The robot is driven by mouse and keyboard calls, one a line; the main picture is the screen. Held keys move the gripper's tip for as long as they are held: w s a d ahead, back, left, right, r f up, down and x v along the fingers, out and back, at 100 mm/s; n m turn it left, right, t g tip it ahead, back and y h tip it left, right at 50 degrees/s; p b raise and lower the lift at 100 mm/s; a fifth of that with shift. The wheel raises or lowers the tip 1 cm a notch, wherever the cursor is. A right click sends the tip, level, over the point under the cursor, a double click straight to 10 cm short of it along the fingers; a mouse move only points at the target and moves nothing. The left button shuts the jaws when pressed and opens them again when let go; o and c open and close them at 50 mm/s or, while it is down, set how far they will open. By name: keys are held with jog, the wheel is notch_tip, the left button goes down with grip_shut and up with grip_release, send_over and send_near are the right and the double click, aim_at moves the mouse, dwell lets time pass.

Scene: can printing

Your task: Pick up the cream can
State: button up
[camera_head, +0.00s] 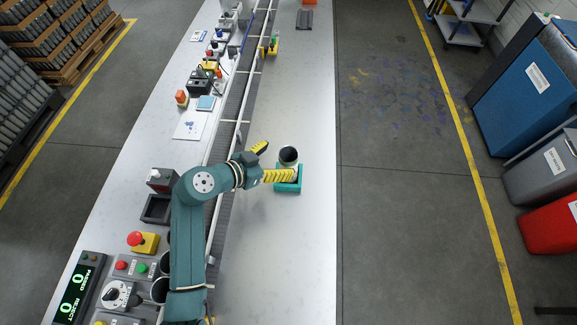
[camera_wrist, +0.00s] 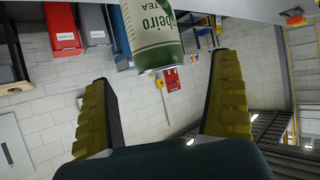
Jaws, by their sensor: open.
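The cream can (camera_head: 289,161) stands at the back of a small teal tray (camera_head: 298,187) on the table, with a dark round top in the head view. In the wrist view, the can (camera_wrist: 152,30) is cream with green bands and green lettering, ahead of and between my fingers. My gripper (camera_head: 281,159) is open, with its yellow-padded fingers apart and to the left and front of the can. In the wrist view, my gripper (camera_wrist: 163,85) shows a clear gap between its fingers and nothing held. One finger covers part of the tray.
A conveyor (camera_head: 236,100) runs along the table left of the can. A black tray (camera_head: 157,209), a red button on a yellow box (camera_head: 143,242) and control panels stand at the left. The table right of and in front of the teal tray is clear.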

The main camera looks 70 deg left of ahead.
aim_at(288, 157)
jog(key=x, duration=0.5)
jog(key=shift+f, duration=0.35)
jog(key=shift+c, duration=0.3)
jog(key=c, duration=0.8)
jog(key=shift+c, duration=0.2)
